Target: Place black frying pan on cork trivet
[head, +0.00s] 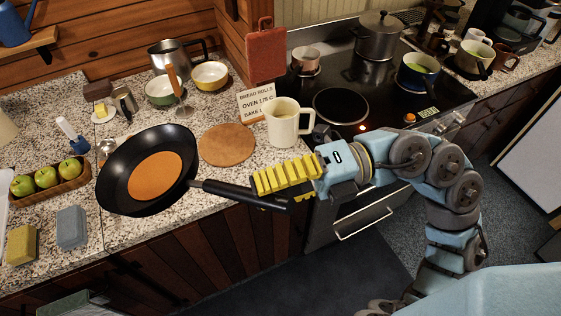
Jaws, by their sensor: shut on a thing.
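The black frying pan (116,177) is in the left half of the head view, with an orange-brown disc in its middle. My gripper (283,192) is shut on the pan's handle (228,188). The pan overlaps the counter's front edge in the picture and seems held above the counter. The round cork trivet (227,145) lies flat on the counter, right of the pan and behind its handle. Its top is bare. The pan is apart from the trivet in this view; its exact height cannot be told.
A cream mug (287,122) and a lettered card (256,102) stand close right of the trivet. Bowls (210,75) and a whisk (177,90) are behind it. An apple tray (50,184) and two sponges (71,227) lie left. The stove (390,95) holds pots at right.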

